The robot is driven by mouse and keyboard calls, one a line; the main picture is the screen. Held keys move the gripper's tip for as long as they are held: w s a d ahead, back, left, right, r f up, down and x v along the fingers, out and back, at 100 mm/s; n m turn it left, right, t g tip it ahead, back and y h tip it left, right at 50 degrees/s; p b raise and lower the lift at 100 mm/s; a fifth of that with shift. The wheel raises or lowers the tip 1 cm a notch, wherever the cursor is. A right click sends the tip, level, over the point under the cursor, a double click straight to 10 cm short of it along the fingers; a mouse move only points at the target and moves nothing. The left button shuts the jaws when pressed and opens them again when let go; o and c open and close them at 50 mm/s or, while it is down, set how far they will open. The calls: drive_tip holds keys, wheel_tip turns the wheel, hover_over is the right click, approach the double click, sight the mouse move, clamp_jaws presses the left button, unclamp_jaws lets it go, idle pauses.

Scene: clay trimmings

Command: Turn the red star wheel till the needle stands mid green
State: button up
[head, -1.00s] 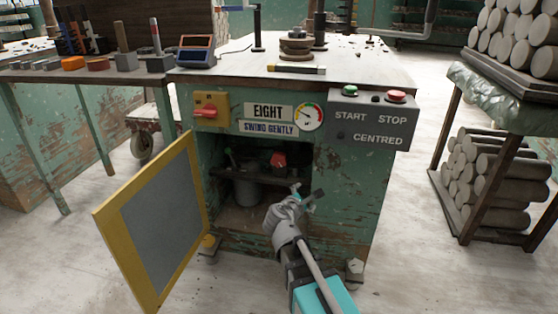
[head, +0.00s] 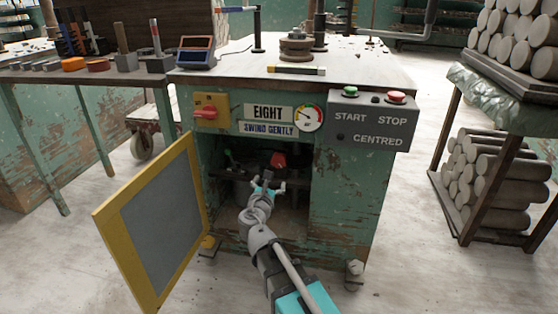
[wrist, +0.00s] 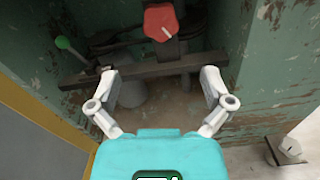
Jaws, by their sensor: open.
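The red star wheel (head: 278,160) sits inside the open cabinet under the bench. In the wrist view the red star wheel (wrist: 161,22) is at the top centre, with a white mark on its face, above a dark crossbar. My gripper (head: 268,185) is inside the cabinet opening, just in front of and below the wheel. In the wrist view my gripper's fingers (wrist: 158,80) are spread wide with nothing between them, apart from the wheel. The round gauge (head: 309,117) is on the cabinet front; its needle is too small to read exactly.
A yellow-framed door (head: 158,225) stands open at the left of the cabinet. A dark shelf bar (wrist: 140,72) crosses below the wheel. A green-knobbed lever (wrist: 64,44) is to its left. The cabinet's right wall (wrist: 262,60) is close by.

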sight(278, 161)
drive_tip(key=w, duration=0.4)
drive_tip(key=w+d, duration=0.1)
drive_tip(key=w, duration=0.4)
drive_tip(key=w+d, duration=0.1)
drive_tip(key=w, duration=0.3)
drive_tip(key=shift+w, duration=0.2)
drive_tip(key=c, duration=1)
